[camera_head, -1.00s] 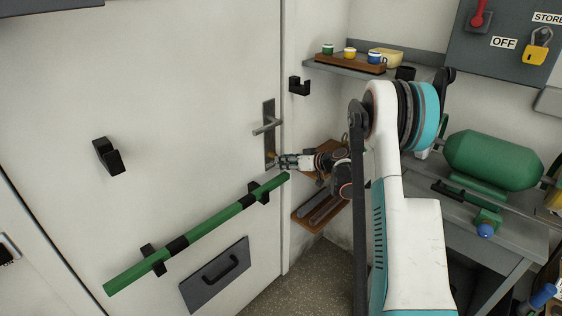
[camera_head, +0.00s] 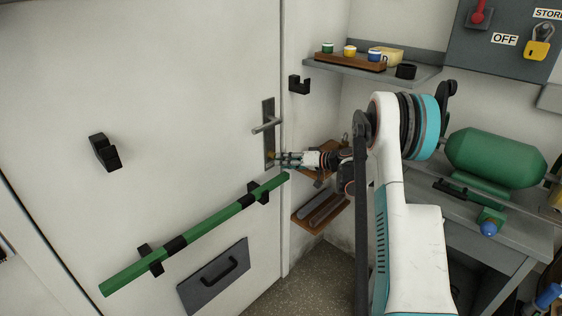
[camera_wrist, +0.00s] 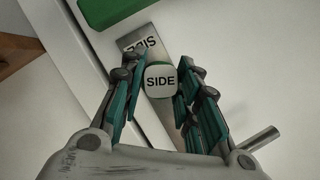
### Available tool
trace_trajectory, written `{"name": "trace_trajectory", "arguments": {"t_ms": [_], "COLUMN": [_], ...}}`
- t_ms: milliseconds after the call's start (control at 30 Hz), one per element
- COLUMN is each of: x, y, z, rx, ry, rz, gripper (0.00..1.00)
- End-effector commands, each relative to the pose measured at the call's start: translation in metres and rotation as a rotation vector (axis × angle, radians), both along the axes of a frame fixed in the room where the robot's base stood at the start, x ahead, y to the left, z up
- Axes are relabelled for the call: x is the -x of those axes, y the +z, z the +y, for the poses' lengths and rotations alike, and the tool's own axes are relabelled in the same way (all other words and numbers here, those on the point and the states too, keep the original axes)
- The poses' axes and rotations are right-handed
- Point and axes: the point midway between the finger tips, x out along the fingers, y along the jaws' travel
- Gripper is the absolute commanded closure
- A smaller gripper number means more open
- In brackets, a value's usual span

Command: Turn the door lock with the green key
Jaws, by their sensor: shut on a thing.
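The green key (camera_wrist: 160,66) has a white face marked "SIDE" and sits between the fingers of my gripper (camera_wrist: 158,80), which is shut on it. The key is in front of the grey lock plate (camera_wrist: 175,135), whose own "SIDE" label appears upside down and partly covered. How far the key is in the lock is hidden. In the head view, my gripper (camera_head: 277,158) is at the lower part of the lock plate (camera_head: 268,115) on the white door (camera_head: 190,110). The metal door handle (camera_head: 266,126) is just above it, roughly level.
A green bar (camera_head: 210,228) rests in black brackets across the door, just below my gripper. A black hook (camera_head: 299,85) is on the wall beside the door frame. Wooden shelves (camera_head: 320,214) and a bench with a green tank (camera_head: 495,158) are to the right.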

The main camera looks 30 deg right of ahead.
Motion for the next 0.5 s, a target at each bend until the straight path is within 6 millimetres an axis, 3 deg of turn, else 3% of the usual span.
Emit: {"name": "trace_trajectory", "arguments": {"t_ms": [500], "x": [-0.0034], "y": [0.0012], "z": [-0.0004], "rx": [-0.377], "ry": [-0.002], "rz": [0.130], "gripper": [1.00]}}
